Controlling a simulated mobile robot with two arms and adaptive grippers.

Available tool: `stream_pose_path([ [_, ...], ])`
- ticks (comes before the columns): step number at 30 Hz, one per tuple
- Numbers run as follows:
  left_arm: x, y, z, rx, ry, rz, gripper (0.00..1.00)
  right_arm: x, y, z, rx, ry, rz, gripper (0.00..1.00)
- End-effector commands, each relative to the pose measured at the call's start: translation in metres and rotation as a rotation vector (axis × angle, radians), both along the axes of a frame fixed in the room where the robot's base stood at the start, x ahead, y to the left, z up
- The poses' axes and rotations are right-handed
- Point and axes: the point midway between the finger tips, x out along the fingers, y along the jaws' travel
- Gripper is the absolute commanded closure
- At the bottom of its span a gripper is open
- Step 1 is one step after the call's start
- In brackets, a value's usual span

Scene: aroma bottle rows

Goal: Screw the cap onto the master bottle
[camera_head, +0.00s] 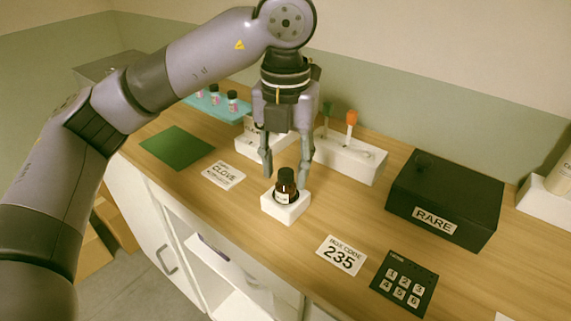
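The master bottle (285,192) is a small dark brown bottle with a pale label, upright in a white block holder (287,211) on the wooden counter. A dark top shows on it; I cannot tell whether this is a cap or the neck. My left gripper (286,172) points down over the bottle. Its two fingers are spread apart, one on each side of the bottle's top, with visible gaps. No separate loose cap can be made out. My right gripper is not in view.
A black RARE box (444,203) and a keypad (404,283) stand to the right. White racks (349,159) with droppers are behind. A green mat (176,147), a CLOVE card (223,175) and a teal tray (222,106) with small bottles lie left. A 235 card (341,255) lies in front.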

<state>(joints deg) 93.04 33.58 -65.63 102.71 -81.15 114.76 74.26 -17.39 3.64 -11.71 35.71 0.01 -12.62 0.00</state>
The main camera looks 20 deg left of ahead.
Motion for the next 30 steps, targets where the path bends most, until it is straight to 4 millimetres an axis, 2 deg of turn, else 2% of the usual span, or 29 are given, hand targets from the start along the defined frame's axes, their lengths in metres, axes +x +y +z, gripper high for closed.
stream_pose_path([
  [19, 0.0, 0.0, -0.001, -0.001, -0.001, 0.891, 0.62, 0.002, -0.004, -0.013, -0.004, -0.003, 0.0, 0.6],
  [24, 0.0, 0.0, -0.001, -0.001, 0.0, 1.007, 0.62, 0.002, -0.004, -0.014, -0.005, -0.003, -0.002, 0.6],
  [30, 0.0, 0.0, 0.0, -0.001, 0.001, 1.015, 0.62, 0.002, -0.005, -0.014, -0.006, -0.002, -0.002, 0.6],
])
